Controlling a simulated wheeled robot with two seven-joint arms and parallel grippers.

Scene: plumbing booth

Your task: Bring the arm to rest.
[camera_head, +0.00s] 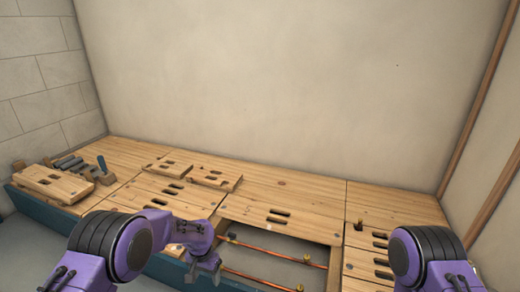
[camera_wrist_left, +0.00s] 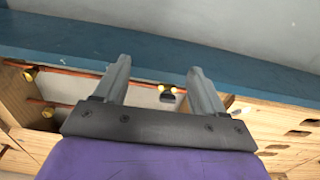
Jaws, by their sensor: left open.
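My left arm reaches in from the lower left of the head view. Its gripper (camera_head: 205,268) hangs over the front edge of the bench, beside the open bay. In the left wrist view the two fingers (camera_wrist_left: 155,80) stand wide apart with nothing between them. Behind them lie the blue front rail and the opening with copper pipe. My right arm (camera_head: 430,258) shows at the lower right of the head view. Its gripper is outside the picture.
A wooden bench top (camera_head: 285,195) with slotted panels spans the view. Copper pipes (camera_head: 270,255) with brass fittings run through an open bay at the front. A loose slotted board (camera_head: 52,183) and tools (camera_head: 75,165) lie at the left. The wall behind is bare.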

